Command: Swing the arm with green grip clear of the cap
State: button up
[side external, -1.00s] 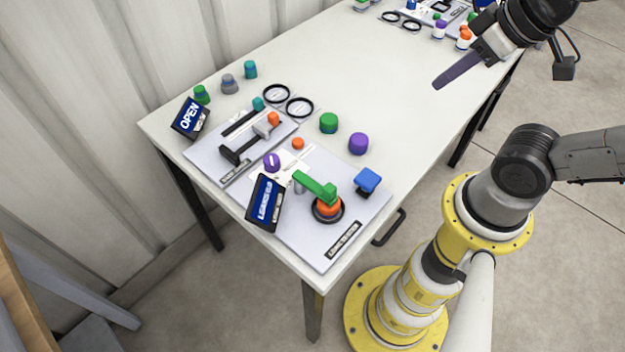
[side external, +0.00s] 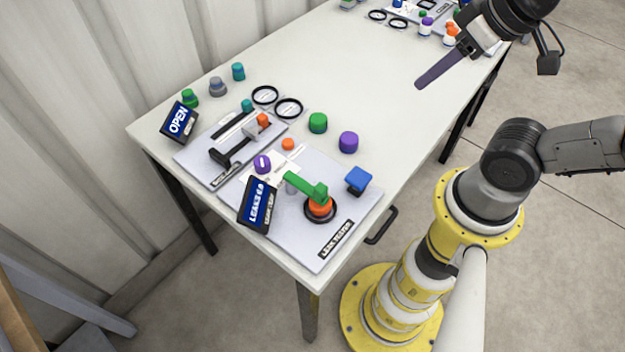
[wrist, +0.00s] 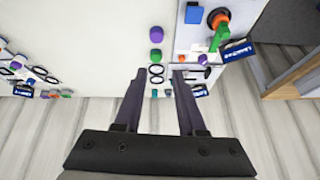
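The arm with the green grip (side external: 300,186) lies on the near grey panel (side external: 300,245), its green bar reaching over the orange cap (side external: 319,207). The cap sits in a black ring, and part of its top is hidden under the green bar. In the wrist view the green grip (wrist: 216,40) shows at the upper right, beside the orange cap (wrist: 219,17). My gripper (wrist: 159,73) is open and empty, with two long dark fingers apart. In the side view my gripper (side external: 418,86) hangs above the right side of the table, well away from the green grip.
A blue knob (side external: 359,179) stands right of the cap, and a tilted dark sign (side external: 258,205) stands left of it. Loose green (side external: 318,123) and purple (side external: 348,142) caps stand behind the panel. The table middle (side external: 350,70) is clear.

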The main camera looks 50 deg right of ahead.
jog(key=shift+o, duration=1)
jog(key=w+r, duration=0.1)
jog(key=w+a+m, duration=0.1)
jog(key=shift+w+a+r+m+g, duration=0.1)
jog(key=shift+w+r+m+g, duration=0.2)
jog(key=shift+r, duration=0.05)
jog(key=n+g, duration=0.3)
jog(key=g, duration=0.2)
send_over(321, 187)
notch_tip(321, 187, down, 8)
notch_tip(321, 187, down, 13)
jog(key=shift+r, duration=0.15)
grip_shut()
